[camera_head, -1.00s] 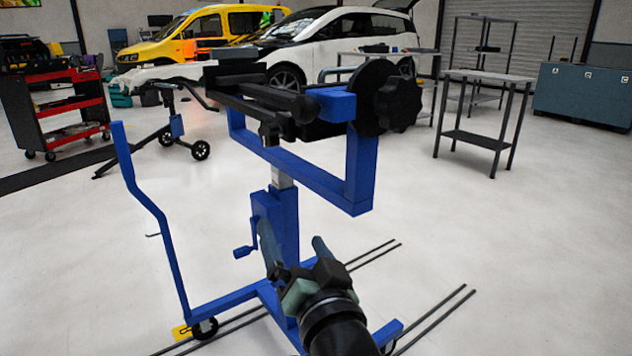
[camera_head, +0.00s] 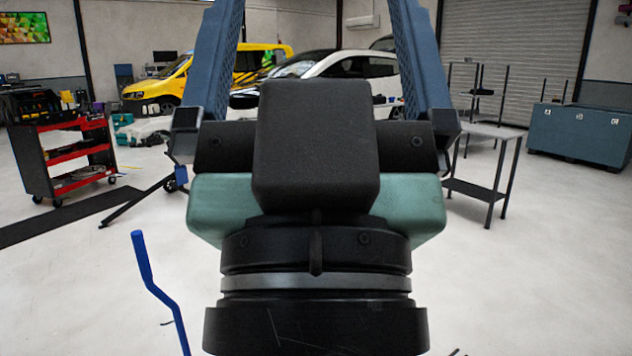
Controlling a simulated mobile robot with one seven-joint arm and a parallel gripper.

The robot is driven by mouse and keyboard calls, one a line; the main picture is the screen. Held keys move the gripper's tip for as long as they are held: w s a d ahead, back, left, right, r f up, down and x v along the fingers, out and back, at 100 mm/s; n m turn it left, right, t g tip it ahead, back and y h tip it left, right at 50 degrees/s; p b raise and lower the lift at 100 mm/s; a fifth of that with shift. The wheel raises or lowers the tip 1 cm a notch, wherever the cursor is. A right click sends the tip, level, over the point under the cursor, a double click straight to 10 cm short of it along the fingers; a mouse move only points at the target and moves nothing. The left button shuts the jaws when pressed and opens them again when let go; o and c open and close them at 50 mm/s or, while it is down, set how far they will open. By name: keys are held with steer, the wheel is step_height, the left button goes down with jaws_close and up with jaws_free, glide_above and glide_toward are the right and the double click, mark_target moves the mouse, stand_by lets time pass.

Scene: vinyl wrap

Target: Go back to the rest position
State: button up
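My gripper (camera_head: 315,30) fills the middle of the head view, close to the camera. Its two blue fingers point up, spread well apart with no object visible between them; their tips run out of the top edge. The black and green gripper body hides much of the room behind it. A bent blue bar of the wheeled stand (camera_head: 156,280) shows at the lower left. The rest of that stand is hidden or out of view.
A red and black tool cart (camera_head: 65,160) stands at the left. A grey-topped table (camera_head: 485,130) and a blue cabinet (camera_head: 580,130) stand at the right. A yellow van (camera_head: 160,90) and a white car (camera_head: 350,68) are behind. Pale floor is open at the right front.

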step_height(320, 180, up, 24)
steer(key=p, duration=2.2)
steer(key=shift+r, duration=0.15)
